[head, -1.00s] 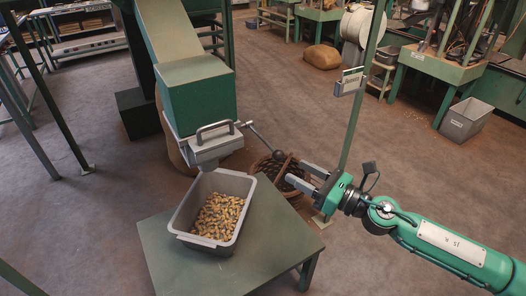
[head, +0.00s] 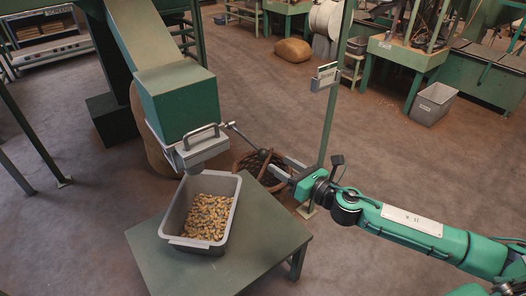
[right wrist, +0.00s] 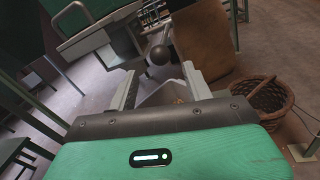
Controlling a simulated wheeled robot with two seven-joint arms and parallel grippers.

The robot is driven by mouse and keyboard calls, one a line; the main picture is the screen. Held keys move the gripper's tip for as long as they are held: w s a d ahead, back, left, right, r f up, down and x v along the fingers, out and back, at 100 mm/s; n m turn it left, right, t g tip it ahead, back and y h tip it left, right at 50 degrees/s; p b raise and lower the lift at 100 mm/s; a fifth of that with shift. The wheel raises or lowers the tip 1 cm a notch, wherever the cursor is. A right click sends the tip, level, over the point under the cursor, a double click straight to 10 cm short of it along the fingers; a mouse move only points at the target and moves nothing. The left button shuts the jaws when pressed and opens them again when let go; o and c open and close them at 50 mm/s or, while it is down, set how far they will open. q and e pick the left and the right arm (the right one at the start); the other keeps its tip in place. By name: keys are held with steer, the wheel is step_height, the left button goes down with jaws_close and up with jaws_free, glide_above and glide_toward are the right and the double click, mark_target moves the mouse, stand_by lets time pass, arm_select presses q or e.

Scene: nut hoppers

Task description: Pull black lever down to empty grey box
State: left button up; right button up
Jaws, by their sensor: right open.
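The black lever (head: 244,138) is a thin rod with a dark ball knob, sticking out from the right side of the grey box (head: 203,150). The grey box hangs under the green hopper and has a handle on its front. Its inside is hidden. My right gripper (head: 278,165) is open and empty, just right of the knob. In the right wrist view the knob (right wrist: 159,55) appears between and slightly beyond the two open fingertips (right wrist: 159,78); I see no contact. The grey box (right wrist: 92,52) shows at upper left there. My left gripper is not in view.
A grey bin (head: 174,217) holding nuts stands on the green table (head: 262,235) below the grey box. A wicker basket (head: 249,164) stands on the floor behind the lever; it also shows in the right wrist view (right wrist: 262,100). A green post (head: 336,105) rises behind my right gripper.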

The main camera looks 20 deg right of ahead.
mark_target(266, 155)
steer(key=x, duration=0.7)
steer(key=shift+p, duration=0.4)
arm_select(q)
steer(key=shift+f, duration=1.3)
arm_select(e)
steer(key=shift+w+a, duration=0.25)
steer(key=shift+w, duration=0.3)
steer(key=shift+c, duration=0.2)
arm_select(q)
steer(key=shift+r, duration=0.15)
arm_select(e)
jaws_close()
